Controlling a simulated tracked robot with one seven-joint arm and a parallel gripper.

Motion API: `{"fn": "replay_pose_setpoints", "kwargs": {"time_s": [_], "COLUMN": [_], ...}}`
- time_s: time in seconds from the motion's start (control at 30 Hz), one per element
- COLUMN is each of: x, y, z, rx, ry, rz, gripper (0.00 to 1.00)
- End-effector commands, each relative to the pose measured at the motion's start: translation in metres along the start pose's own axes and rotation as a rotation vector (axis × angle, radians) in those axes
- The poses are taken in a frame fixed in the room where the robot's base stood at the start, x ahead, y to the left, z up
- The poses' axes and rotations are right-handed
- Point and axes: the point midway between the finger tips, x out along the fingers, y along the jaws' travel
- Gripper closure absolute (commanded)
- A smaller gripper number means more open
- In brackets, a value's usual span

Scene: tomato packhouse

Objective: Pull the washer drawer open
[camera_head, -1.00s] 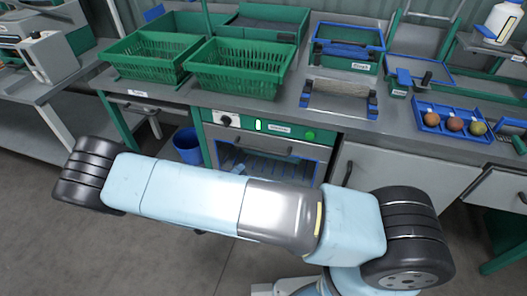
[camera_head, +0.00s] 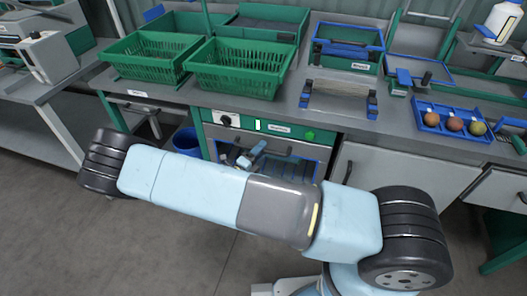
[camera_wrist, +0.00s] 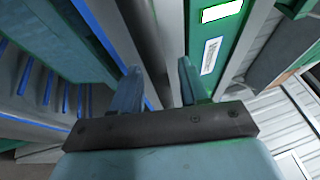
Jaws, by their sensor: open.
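The washer drawer (camera_head: 312,165) sits under the green control panel, with a blue-edged front and a dark slatted inside. It looks shut. Its bar handle (camera_head: 285,149) runs along the top of the front. My gripper (camera_head: 248,156) is at the left part of the handle, partly hidden by my own arm. In the wrist view my open gripper (camera_wrist: 160,78) has one finger on each side of a dark grey bar, which looks like the handle (camera_wrist: 146,35). I cannot tell whether either finger touches it.
The green panel (camera_head: 282,128) carries a lit indicator and knobs. Green baskets (camera_head: 240,70) stand on the counter above. A blue bin (camera_head: 187,141) stands on the floor left of the drawer. A cupboard (camera_head: 385,172) is at the right. The floor in front is open around my arm.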

Motion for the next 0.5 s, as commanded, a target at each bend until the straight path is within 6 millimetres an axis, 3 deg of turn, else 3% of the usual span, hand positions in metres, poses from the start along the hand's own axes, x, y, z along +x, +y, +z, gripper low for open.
{"fn": "replay_pose_setpoints", "kwargs": {"time_s": [0.17,0.5], "x": [-0.0001,-0.0005], "y": [0.0001,0.0002], "z": [0.0000,0.0001], "rx": [0.000,0.000], "ry": [0.000,0.000], "rz": [0.000,0.000], "gripper": [0.56,0.87]}}
